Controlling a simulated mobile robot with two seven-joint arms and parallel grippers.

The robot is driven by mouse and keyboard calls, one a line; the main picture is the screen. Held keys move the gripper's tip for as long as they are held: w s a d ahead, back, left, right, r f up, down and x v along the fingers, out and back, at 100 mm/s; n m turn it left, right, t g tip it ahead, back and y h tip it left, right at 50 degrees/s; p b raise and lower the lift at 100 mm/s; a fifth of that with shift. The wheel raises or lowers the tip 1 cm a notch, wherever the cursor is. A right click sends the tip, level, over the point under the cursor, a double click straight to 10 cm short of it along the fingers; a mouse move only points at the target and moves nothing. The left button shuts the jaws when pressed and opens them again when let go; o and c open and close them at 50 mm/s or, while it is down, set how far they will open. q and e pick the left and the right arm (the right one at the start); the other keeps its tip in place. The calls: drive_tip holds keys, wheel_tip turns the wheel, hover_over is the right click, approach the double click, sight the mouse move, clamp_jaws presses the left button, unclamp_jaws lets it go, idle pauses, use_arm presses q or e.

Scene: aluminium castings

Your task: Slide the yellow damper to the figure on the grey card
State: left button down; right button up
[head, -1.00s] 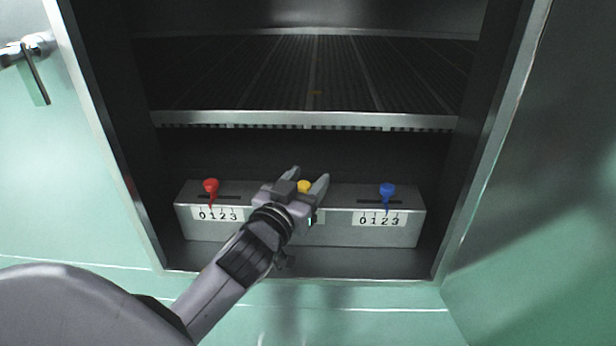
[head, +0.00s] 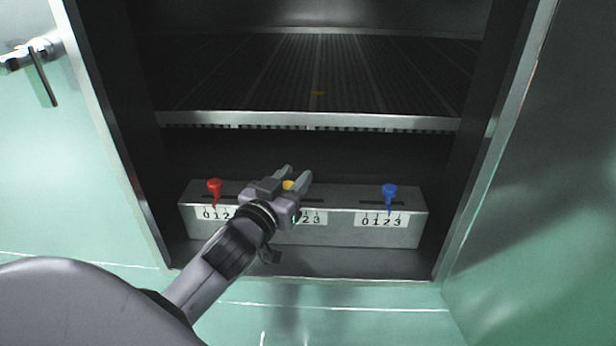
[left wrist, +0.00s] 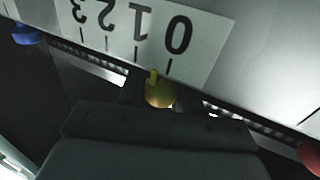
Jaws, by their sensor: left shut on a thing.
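The yellow damper knob (head: 289,185) sits in the middle slot of the grey metal box (head: 340,234). My left gripper (head: 296,174) is shut on it. In the left wrist view the yellow knob (left wrist: 160,94) shows at the jaws, its small pointer between the 0 and 1 ticks, looking nearer 0. The white scale (left wrist: 150,35) appears upside down there, reading 0 to 3 from right to left. In the head view my gripper hides part of this scale. I see no grey card in either current view. My right gripper is not in view.
A red knob (head: 214,184) stands left of my gripper and a blue knob (head: 389,190) right, each above its own 0 to 3 scale. Above is a slatted shelf (head: 310,119) with a small yellow spot (head: 317,93). Cabinet walls close in both sides.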

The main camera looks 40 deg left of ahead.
use_arm(q)
drive_tip(key=shift+s+a, duration=0.2)
drive_tip(key=shift+a, duration=0.2)
drive_tip(key=c, duration=0.9)
unclamp_jaws()
drive_tip(key=shift+a, duration=0.15)
drive_tip(key=shift+s, duration=0.1)
drive_tip(key=s+d+b, duration=0.1)
drive_tip(key=s, duration=0.6)
drive_tip(key=shift+s+d, duration=0.1)
drive_tip(key=shift+s, duration=0.05)
